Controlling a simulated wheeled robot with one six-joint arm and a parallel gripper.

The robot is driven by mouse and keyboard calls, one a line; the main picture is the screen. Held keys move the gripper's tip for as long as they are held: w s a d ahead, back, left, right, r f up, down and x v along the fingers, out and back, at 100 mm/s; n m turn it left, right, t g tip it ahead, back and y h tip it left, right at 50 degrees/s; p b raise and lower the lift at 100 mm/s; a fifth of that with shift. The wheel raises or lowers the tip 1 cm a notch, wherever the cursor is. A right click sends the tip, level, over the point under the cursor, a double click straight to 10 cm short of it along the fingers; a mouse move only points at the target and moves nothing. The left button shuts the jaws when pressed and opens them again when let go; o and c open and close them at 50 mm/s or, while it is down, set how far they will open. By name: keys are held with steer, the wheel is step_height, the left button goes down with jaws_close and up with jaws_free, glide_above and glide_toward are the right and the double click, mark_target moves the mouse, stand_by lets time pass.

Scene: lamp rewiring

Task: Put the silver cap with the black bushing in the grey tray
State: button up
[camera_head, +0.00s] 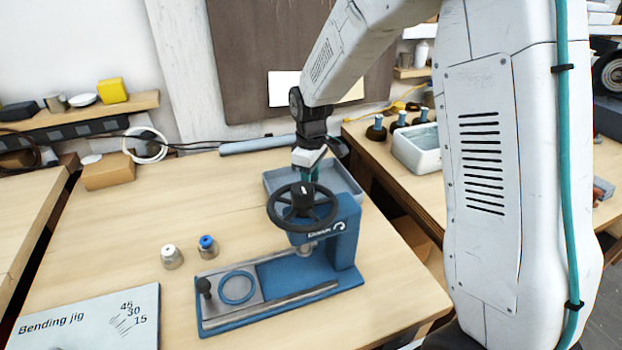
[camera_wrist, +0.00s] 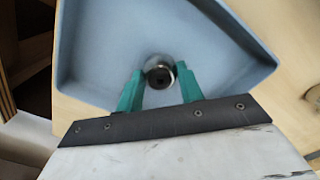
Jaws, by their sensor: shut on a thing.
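My gripper (camera_wrist: 160,86) is shut on the silver cap (camera_wrist: 158,72), which shows a dark centre, the black bushing (camera_wrist: 160,81), between the green fingers in the wrist view. The grey tray (camera_wrist: 255,75) lies beneath the cap in that view. In the head view the tray (camera_head: 345,177) stands behind the blue press, and my gripper (camera_head: 308,174) is over it, its tips partly hidden by the press wheel. How high the cap is above the tray floor I cannot tell.
The blue press (camera_head: 345,235) with its black handwheel (camera_head: 302,206) stands just in front of the tray. A white-topped cap (camera_head: 171,257) and a blue-topped cap (camera_head: 207,247) stand left of it. A bending jig board (camera_head: 85,318) lies front left. The table's left middle is clear.

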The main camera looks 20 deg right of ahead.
steer(key=shift+f, duration=0.1)
steer(key=o, duration=1.1)
step_height(320, 180, up, 12)
steer(key=s+d+r+m, duration=0.2)
steer(key=s+r+m, duration=0.35)
steer(key=s, duration=0.95)
steer(key=s+m, duration=0.1)
steer(key=s, duration=0.5)
steer(key=s+m, duration=0.1)
steer(key=s, duration=0.5)
steer(key=s+d+m+t, duration=0.1)
steer(key=s, duration=0.5)
steer(key=shift+d+m, duration=0.1)
steer(key=shift+m, duration=0.15)
